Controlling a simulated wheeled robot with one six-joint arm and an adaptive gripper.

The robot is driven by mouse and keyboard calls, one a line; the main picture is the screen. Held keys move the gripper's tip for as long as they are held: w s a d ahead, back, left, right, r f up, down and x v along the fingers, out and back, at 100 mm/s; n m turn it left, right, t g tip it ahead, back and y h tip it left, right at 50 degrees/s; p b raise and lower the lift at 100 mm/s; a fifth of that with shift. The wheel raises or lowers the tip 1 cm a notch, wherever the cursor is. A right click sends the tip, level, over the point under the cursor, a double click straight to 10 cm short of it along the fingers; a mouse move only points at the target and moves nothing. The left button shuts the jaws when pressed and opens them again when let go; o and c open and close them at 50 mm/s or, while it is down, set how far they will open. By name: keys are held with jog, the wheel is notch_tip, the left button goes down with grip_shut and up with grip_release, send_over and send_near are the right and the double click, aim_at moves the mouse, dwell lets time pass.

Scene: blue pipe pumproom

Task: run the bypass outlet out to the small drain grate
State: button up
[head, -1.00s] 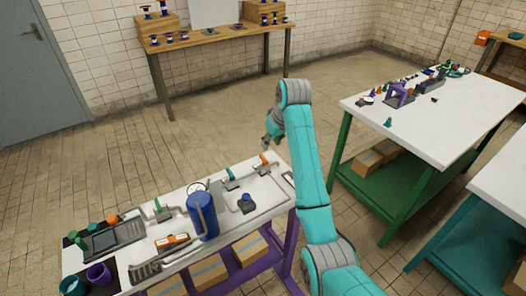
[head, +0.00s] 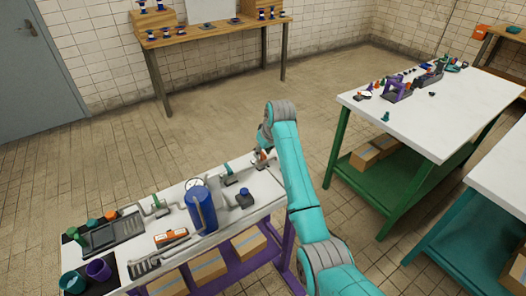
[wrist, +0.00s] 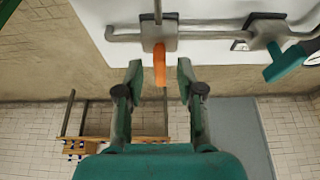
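My gripper (wrist: 160,78) is open, its two fingers on either side of an orange lever (wrist: 160,64), with gaps visible. The lever hangs from a grey valve block (wrist: 159,35) on a grey pipe. A teal lever (wrist: 286,64) is to the right; it also shows in the head view (head: 230,177). In the head view my gripper (head: 262,158) is at the far right end of the pump bench, partly hidden by my arm. A dark ribbed grate (head: 146,264) lies at the bench's front left. I cannot tell which pipe is the bypass outlet.
The white bench (head: 222,238) carries a blue tank (head: 201,209), a gauge (head: 194,184), a green lever (head: 156,200), an orange meter (head: 171,237), a dark tray (head: 112,232) and cups. A white-topped green table (head: 440,115) stands right; floor between is clear.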

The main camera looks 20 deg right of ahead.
jog(key=shift+c, duration=0.2)
grip_shut()
jog(key=n, duration=0.2)
jog(key=n+y, duration=0.1)
jog(key=shift+w+d+n+g, duration=0.1)
jog(key=shift+d+n+g, duration=0.1)
jog(key=shift+n+g, duration=0.15)
jog(key=n+y, duration=0.1)
jog(key=n, duration=0.1)
jog(key=n+g, duration=0.1)
jog(key=n, duration=0.2)
jog(key=shift+w+d+n+g+y, duration=0.15)
jog(key=shift+n+g+y, duration=0.1)
jog(key=shift+y, duration=0.15)
jog(key=n+g, duration=0.2)
jog(key=n, duration=0.3)
jog(key=shift+w+n, duration=0.15)
jog(key=shift+n, duration=0.15)
jog(key=shift+w+n+g, duration=0.1)
jog(key=shift+n+g, duration=0.5)
jog(key=shift+n, duration=1.2)
